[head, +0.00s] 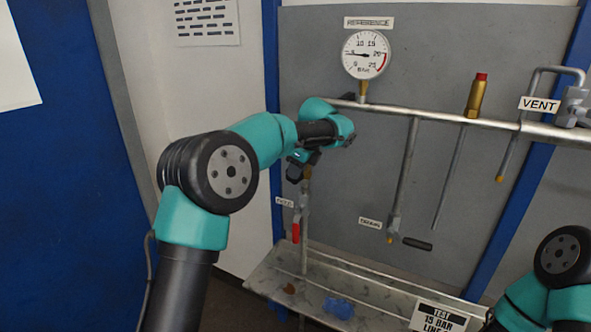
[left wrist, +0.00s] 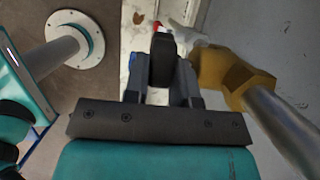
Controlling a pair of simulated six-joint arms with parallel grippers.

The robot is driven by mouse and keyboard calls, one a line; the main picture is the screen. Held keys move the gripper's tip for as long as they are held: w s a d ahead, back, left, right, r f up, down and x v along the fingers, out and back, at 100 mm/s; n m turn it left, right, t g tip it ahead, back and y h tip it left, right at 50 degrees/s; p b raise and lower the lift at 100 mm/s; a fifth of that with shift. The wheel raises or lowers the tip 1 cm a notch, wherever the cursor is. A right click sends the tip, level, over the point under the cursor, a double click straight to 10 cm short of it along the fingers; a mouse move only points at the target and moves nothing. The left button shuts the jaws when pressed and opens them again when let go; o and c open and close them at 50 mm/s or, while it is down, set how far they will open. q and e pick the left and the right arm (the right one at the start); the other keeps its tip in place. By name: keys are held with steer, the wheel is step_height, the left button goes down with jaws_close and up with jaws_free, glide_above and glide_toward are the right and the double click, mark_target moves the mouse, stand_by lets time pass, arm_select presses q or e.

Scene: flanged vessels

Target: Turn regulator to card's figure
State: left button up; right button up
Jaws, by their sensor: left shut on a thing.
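My left gripper (head: 298,163) is at the upper left of the pipework, partly hidden by its own arm. In the left wrist view its fingers (left wrist: 162,85) are shut on a dark knob (left wrist: 163,58), apparently the regulator's, beside a brass body (left wrist: 235,76) on a pipe. The round reference gauge (head: 365,54) stands above the pipe; its needle points left, on the low side of the scale, exact figure unclear. The card (head: 438,319) at the bottom reads TEST, what looks like 15 BAR, and LINE, with its lower edge cut off. My right gripper is out of view.
A metal tray (head: 390,304) below holds a blue cloth-like item (head: 338,308). A red-handled valve (head: 296,230), a black-handled drain valve (head: 417,244), a red-capped brass fitting (head: 477,97) and the VENT valve (head: 573,107) hang along the pipework. My right arm is at lower right.

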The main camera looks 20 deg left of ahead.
arm_select(q)
steer(key=shift+d+f+t+y, duration=0.1)
steer(key=shift+d+t+y, duration=0.05)
steer(key=shift+y, duration=0.55)
steer(key=shift+d+t+y, duration=0.1)
steer(key=shift+t+y, duration=0.05)
steer(key=shift+y, duration=0.55)
steer(key=o, duration=0.6)
steer(key=shift+o, duration=0.2)
steer(key=v, duration=1.7)
steer(key=shift+d, duration=0.2)
steer(key=shift+s, duration=0.1)
